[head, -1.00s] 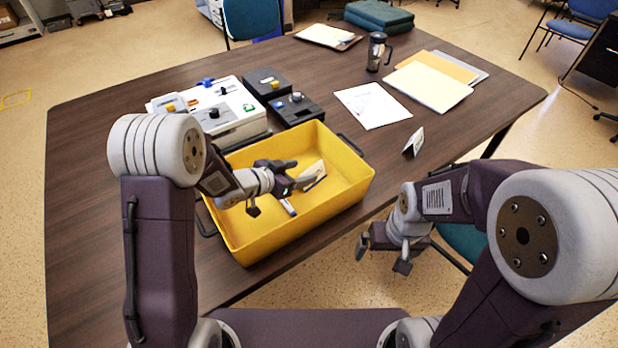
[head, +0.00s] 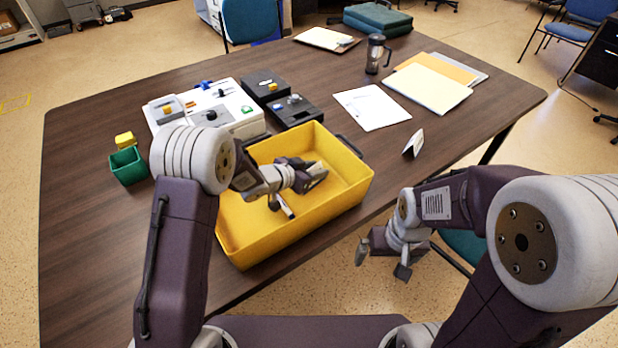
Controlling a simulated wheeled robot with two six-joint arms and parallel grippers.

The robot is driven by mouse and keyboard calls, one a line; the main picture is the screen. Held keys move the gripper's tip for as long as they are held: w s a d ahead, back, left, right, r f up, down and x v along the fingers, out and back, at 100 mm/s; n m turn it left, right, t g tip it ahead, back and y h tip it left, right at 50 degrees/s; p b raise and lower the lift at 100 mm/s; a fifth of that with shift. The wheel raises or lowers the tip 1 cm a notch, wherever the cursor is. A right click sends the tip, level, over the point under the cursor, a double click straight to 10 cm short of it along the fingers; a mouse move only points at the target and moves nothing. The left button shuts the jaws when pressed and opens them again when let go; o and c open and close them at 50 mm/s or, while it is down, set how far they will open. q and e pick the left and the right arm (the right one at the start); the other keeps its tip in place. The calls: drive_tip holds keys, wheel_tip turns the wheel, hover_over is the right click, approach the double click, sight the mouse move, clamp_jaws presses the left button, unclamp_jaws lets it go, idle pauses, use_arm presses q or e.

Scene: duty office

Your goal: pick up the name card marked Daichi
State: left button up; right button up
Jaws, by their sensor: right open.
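A white folded name card (head: 413,143) stands on the table to the right of the yellow bin; its writing is too small to read. My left gripper (head: 313,176) is low inside the yellow bin (head: 246,244), toward its right half. A pale card-like piece seen there earlier is now mostly or wholly hidden by this gripper, and I cannot tell whether the jaws hold it. My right gripper (head: 383,255) is open and empty, off the table's front edge, away from the standing card.
A white device (head: 232,112) and black boxes (head: 294,110) stand behind the bin. A green cup (head: 128,166) and a yellow block (head: 125,140) are at the left. Papers (head: 372,107), folders (head: 430,85), a dark mug (head: 376,54) and a clipboard (head: 327,39) lie farther back.

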use_arm(q)
clamp_jaws()
